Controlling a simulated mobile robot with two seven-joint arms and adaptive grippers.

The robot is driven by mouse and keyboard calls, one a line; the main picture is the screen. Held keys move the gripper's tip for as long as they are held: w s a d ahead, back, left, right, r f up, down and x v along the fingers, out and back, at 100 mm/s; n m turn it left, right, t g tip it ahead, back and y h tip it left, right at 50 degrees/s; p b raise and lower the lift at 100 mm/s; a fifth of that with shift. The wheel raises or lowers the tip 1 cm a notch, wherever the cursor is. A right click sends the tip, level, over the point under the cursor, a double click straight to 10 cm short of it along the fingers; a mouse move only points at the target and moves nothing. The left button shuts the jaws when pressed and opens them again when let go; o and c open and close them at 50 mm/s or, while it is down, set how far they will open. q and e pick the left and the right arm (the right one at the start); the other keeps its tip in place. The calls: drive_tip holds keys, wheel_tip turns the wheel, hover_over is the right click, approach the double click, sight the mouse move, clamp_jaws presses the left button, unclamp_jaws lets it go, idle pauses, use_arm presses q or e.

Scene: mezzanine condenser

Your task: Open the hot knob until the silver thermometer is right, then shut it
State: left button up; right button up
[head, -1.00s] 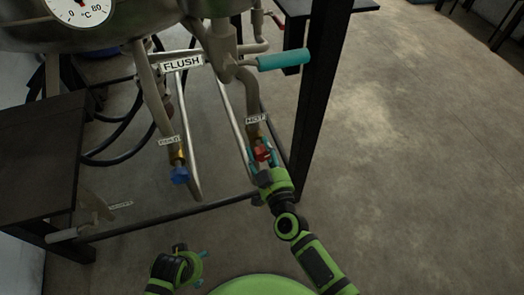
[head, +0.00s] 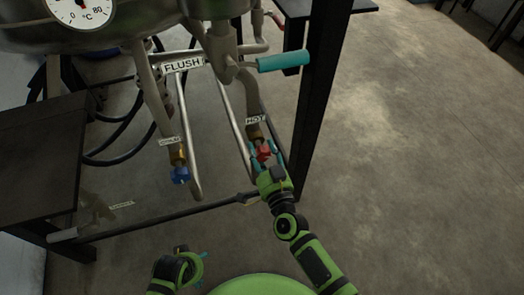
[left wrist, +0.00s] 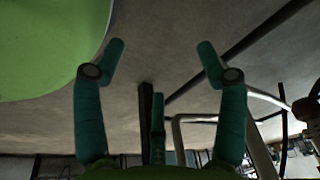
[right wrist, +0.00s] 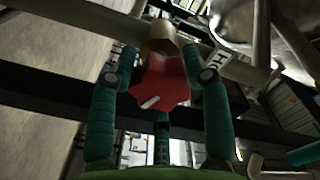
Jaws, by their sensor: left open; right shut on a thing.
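The red hot knob (head: 264,153) sits at the lower end of a pipe, below its HOT label (head: 256,119). My right gripper (head: 267,158) is shut on it from below. In the right wrist view the star-shaped red knob (right wrist: 168,78) lies between both fingers, with a pale mark on its face. A white-faced thermometer dial (head: 82,12) with a silver rim is cut off by the top edge of the head view; 0, °C and 80 show, but I cannot read its needle. My left gripper (head: 193,254) is open and empty, low in the head view.
A blue knob (head: 180,174) hangs on the pipe to the left. A black frame post (head: 318,100) stands just right of the hot pipe. Open floor (head: 420,160) lies to the right.

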drive_tip(key=m, duration=0.3)
drive_tip(key=shift+m, duration=0.9)
drive_tip(key=m, duration=0.2)
drive_tip(key=shift+m+b, duration=0.3)
drive_tip(key=shift+b, duration=0.1)
drive_tip(key=m, duration=0.3)
drive_tip(key=shift+m+b, duration=0.3)
use_arm(q)
drive_tip(key=shift+w+d+r, duration=0.1)
drive_tip(key=shift+w+r, duration=0.1)
drive_tip(key=shift+r, duration=0.9)
drive_tip(key=shift+w+r, duration=0.15)
drive_tip(key=shift+r, duration=0.9)
use_arm(e)
drive_tip(key=shift+a+m, duration=0.1)
drive_tip(key=shift+m, duration=1.1)
use_arm(q)
drive_tip(key=shift+w+r+b, duration=0.15)
drive_tip(key=shift+r+b, duration=0.15)
use_arm(e)
drive_tip(key=shift+r+m, duration=0.1)
drive_tip(key=shift+m, duration=0.2)
drive_tip(key=o, duration=1.2)
use_arm(q)
drive_tip(key=shift+f, duration=0.1)
drive_tip(key=shift+w, duration=0.1)
